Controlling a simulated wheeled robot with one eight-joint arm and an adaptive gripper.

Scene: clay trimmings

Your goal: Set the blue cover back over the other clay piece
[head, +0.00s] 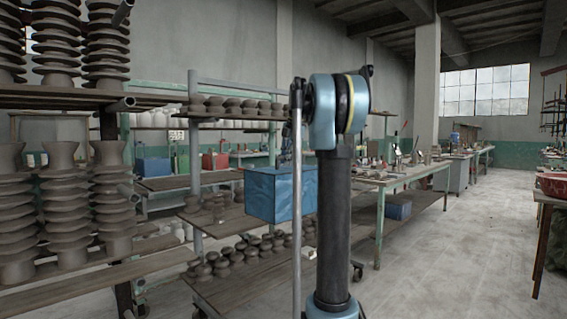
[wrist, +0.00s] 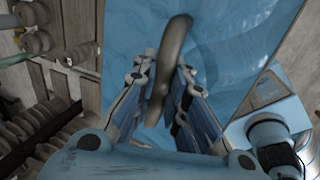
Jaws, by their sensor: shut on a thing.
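The blue cover (head: 276,194) is a box-shaped, glossy blue piece in the head view, left of my arm and in front of the wooden shelving. In the wrist view its blue surface (wrist: 237,35) fills the upper middle, with a dark curved handle (wrist: 168,62) on it. My gripper (wrist: 163,92) is shut on that handle, one finger on each side. Clay pieces (head: 207,203) stand on the shelf left of the cover. I cannot tell which one the task means, and the space under the cover is hidden.
Stacked clay ware (head: 62,215) fills the rack at left. Small clay pots (head: 215,262) crowd the low shelf, and more pots (head: 232,105) line the upper shelf. A workbench (head: 410,178) runs back at right. The floor (head: 450,270) at right is clear.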

